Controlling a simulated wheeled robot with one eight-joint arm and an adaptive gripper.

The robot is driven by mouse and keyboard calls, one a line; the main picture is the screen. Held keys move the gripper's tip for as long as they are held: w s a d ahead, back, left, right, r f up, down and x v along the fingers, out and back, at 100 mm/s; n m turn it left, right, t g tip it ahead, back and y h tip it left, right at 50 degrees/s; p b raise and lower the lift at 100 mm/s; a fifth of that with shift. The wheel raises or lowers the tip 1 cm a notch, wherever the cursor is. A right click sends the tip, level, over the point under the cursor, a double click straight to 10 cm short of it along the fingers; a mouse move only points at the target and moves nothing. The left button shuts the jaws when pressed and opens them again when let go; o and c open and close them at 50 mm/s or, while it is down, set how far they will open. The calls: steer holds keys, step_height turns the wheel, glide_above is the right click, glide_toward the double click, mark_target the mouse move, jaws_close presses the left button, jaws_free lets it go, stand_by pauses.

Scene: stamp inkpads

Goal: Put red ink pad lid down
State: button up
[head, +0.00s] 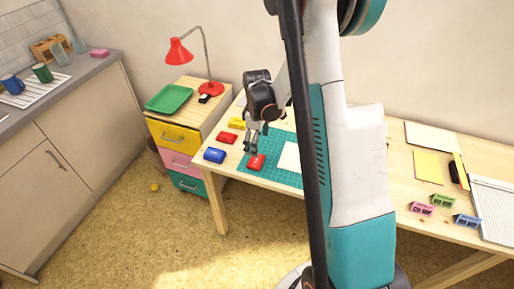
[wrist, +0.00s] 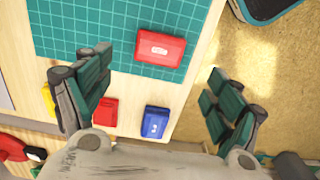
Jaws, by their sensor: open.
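A red block-like piece with a pale label, apparently the red ink pad lid (head: 256,162), lies flat at the front edge of the green cutting mat (head: 284,177). It also shows in the wrist view (wrist: 160,48), between and beyond my fingertips. A second red piece, likely the red ink pad (head: 227,137), lies on the wood left of the mat; it shows in the wrist view (wrist: 104,110), partly behind the left finger. My gripper (head: 254,145) is open and empty, above the lid and apart from it; its fingers spread wide in the wrist view (wrist: 160,62).
A blue ink pad (head: 214,155) and a yellow one (head: 237,122) lie near the second red piece. A white sheet (head: 289,158) lies on the mat. Pink, green and blue stamps (head: 443,201) stand at the table's right. A drawer unit (head: 178,150) stands left.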

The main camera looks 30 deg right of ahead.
steer(key=shift+r+p, duration=0.35)
steer(key=shift+r, duration=1.2)
